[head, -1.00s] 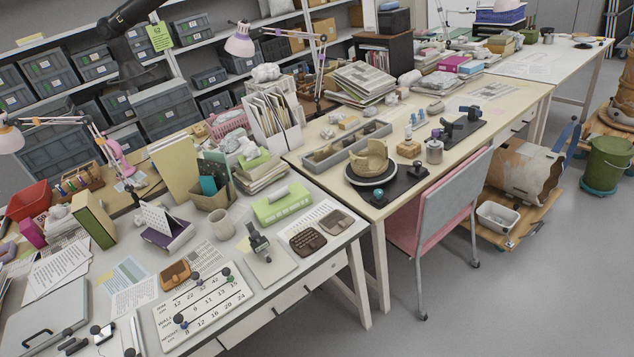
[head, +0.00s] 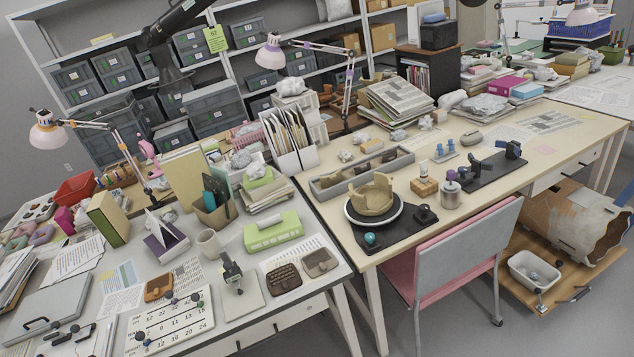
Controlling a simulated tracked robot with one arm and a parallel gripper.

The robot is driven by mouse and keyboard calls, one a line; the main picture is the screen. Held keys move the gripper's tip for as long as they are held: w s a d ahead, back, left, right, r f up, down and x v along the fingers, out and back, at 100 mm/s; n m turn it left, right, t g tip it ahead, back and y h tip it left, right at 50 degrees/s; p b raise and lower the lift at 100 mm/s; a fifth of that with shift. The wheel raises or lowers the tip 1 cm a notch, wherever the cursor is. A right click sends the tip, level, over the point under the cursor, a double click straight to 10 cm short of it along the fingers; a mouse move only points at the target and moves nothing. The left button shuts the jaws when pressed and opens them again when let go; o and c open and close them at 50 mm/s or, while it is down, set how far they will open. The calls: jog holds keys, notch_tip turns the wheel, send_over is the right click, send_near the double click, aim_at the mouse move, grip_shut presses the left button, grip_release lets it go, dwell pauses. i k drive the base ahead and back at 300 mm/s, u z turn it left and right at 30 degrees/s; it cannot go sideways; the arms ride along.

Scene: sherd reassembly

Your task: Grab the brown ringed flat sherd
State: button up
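Three small flat sherd-like pieces lie on the near white desk. A dark brown one with ridged lines (head: 284,279) lies in front of the green box, at the desk's front edge. A grey-brown one (head: 320,262) lies just right of it. An orange-brown one (head: 159,287) lies further left, by the top edge of the numbered white board. They are too small to tell for sure which has rings; the dark brown one shows the clearest lines. My gripper is not in view.
The numbered white board (head: 170,322) lies left. A broken bowl (head: 372,196) sits on the cream table. A pink-grey chair (head: 452,258) stands in front.

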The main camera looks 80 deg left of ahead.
aim_at(283, 279)
jog(key=u, duration=0.05)
jog(key=i, duration=1.3)
jog(key=u, duration=3)
jog(key=k, duration=0.75)
jog(key=u, duration=0.2)
jog(key=i, duration=0.55)
jog(key=z, duration=0.1)
